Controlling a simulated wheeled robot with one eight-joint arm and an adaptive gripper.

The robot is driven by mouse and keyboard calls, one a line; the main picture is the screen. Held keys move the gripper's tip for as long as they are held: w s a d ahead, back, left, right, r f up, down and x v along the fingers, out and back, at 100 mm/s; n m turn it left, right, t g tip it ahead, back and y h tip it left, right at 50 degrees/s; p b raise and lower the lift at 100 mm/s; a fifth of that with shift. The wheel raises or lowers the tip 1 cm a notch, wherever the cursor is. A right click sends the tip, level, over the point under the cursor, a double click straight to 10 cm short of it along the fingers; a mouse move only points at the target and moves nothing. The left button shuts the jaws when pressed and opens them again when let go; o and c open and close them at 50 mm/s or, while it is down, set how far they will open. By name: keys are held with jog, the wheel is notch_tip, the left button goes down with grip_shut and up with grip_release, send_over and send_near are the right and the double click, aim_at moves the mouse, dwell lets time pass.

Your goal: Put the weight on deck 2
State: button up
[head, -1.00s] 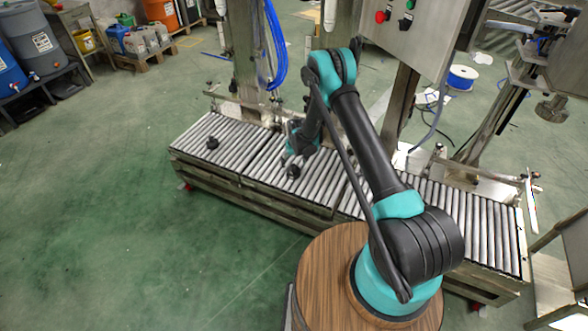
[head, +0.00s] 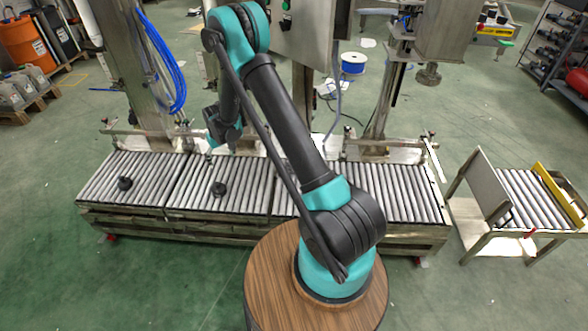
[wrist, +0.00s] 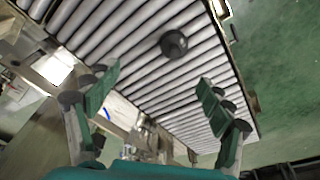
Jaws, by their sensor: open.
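Two small dark round weights rest on the roller conveyor (head: 400,200) in the head view. One weight (head: 124,183) is on the left section, and the other weight (head: 219,188) is on the section to its right. I see no deck numbers. My gripper (head: 222,150) hangs above the rollers, behind the right-hand weight in the head view and apart from it. In the wrist view my gripper (wrist: 158,88) is open with nothing between its fingers. One dark weight (wrist: 173,44) lies on the rollers beyond the fingertips. I cannot tell which of the two it is.
Metal posts and a control box (head: 300,30) stand behind the conveyor, with blue hoses (head: 165,60) at the left. A short roller stand (head: 525,195) is at the right. A blue spool (head: 353,63) is on the floor behind. The green floor in front is clear.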

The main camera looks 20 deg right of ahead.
jog(key=s+d+r+m+t, duration=0.1)
jog(key=s+d+r, duration=0.65)
jog(key=r, duration=0.25)
jog(key=s+d+r+m, duration=0.1)
jog(key=s+d+r, duration=0.65)
jog(key=r, duration=0.25)
jog(key=s+d+m, duration=0.1)
jog(key=s+d, duration=0.3)
jog(key=s, duration=0.6)
jog(key=s+d+r+m+t, duration=0.1)
jog(key=s+d, duration=0.3)
jog(key=s, duration=0.6)
jog(key=shift+s+d+h, duration=0.3)
jog(key=shift+d+h, duration=0.05)
jog(key=shift+h, duration=0.05)
